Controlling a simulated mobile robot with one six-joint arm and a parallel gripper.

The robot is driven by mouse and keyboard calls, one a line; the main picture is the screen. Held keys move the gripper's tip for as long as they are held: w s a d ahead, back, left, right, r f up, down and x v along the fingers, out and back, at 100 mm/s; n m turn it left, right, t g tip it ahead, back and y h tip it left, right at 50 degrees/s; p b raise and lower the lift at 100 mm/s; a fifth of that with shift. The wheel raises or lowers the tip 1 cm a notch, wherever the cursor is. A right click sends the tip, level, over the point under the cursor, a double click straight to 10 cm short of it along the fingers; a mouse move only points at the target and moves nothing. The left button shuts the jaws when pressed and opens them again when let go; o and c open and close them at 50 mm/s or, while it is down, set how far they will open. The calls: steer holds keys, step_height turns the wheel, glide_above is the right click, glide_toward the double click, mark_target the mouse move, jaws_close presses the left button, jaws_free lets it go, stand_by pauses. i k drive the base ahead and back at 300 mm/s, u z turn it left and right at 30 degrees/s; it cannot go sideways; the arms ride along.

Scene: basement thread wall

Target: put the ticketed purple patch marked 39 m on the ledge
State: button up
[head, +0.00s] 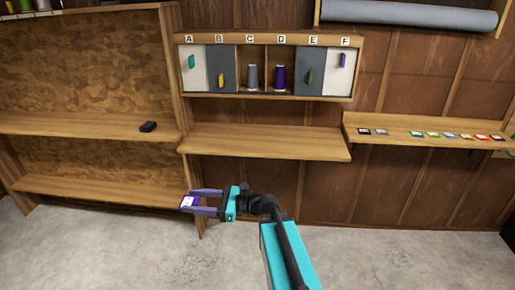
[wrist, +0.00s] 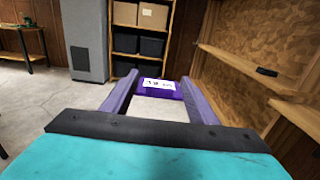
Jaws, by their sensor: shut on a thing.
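A purple patch (head: 187,207) with a white ticket is between the fingertips of my gripper (head: 192,202). It also shows in the wrist view (wrist: 148,90), with dark figures on the ticket that are too small to read surely. My gripper (wrist: 155,98) is shut on the patch and holds it out level, left of my arm. In the head view it is in front of and below the bare wooden ledge (head: 265,142) under the lettered cabinet, apart from it. Another wooden ledge (head: 430,126) at the right carries several small coloured patches.
The lettered cabinet (head: 268,40) holds spools and coloured pieces. A small black object (head: 148,127) lies on the left shelf (head: 80,126). A lower shelf (head: 95,190) is close behind my gripper. The wrist view shows a grey cabinet (wrist: 86,40) and shelved boxes (wrist: 152,17).

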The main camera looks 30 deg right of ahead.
mark_target(320, 150)
steer(key=z, duration=0.05)
steer(key=i, duration=1)
steer(key=u, duration=0.05)
